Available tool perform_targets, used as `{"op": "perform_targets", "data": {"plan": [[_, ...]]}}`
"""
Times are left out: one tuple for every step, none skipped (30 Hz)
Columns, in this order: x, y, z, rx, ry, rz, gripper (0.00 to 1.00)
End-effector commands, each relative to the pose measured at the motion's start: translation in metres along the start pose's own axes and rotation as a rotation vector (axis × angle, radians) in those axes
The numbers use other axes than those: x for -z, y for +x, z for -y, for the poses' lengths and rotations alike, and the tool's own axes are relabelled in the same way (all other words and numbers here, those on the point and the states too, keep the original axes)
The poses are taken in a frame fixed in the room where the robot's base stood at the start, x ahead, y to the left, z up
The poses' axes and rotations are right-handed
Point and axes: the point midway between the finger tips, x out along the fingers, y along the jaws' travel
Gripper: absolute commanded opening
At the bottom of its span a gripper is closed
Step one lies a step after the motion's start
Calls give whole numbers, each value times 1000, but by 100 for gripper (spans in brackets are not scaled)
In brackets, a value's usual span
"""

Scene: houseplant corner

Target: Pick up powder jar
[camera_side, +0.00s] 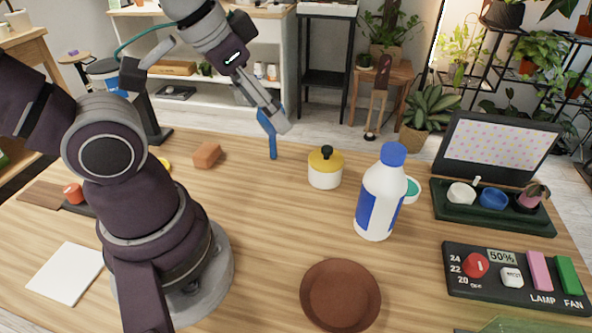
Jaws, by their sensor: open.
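A small white jar with a yellow lid and a black knob (325,168) stands upright on the wooden table, right of the middle; it looks most like the powder jar. My gripper (277,130) is above the far part of the table, up and to the left of this jar and apart from it. It is open, its fingers pointing down and to the right. A narrow blue piece (272,146) shows at the fingers; I cannot tell whether it is part of the gripper or a separate thing behind it.
A tall white bottle with a blue cap (381,192) stands right of the jar, partly hiding a teal round thing (412,189). A brown saucer (340,296) lies in front. An orange-brown block (206,155) is at left. A control panel (515,281) and dark green tray (446,207) are at right.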

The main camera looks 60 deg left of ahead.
Motion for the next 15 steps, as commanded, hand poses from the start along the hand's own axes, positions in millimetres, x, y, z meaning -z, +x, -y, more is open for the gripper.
{"op": "perform_targets", "data": {"plan": [[0,0,0,0,0,0,80],[0,0,0,0,0,0,84],[0,0,0,0,0,0,90],[0,0,0,0,0,0,93],[0,0,0,0,0,0,93],[0,0,0,0,0,0,93],[0,0,0,0,0,0,93],[0,0,0,0,0,0,93],[0,0,0,0,0,0,93],[0,0,0,0,0,0,93],[0,0,0,0,0,0,93],[0,0,0,0,0,0,93],[0,0,0,1,-4,1,93],[2,0,0,2,-18,5,93],[5,1,2,8,-57,19,93]]}}
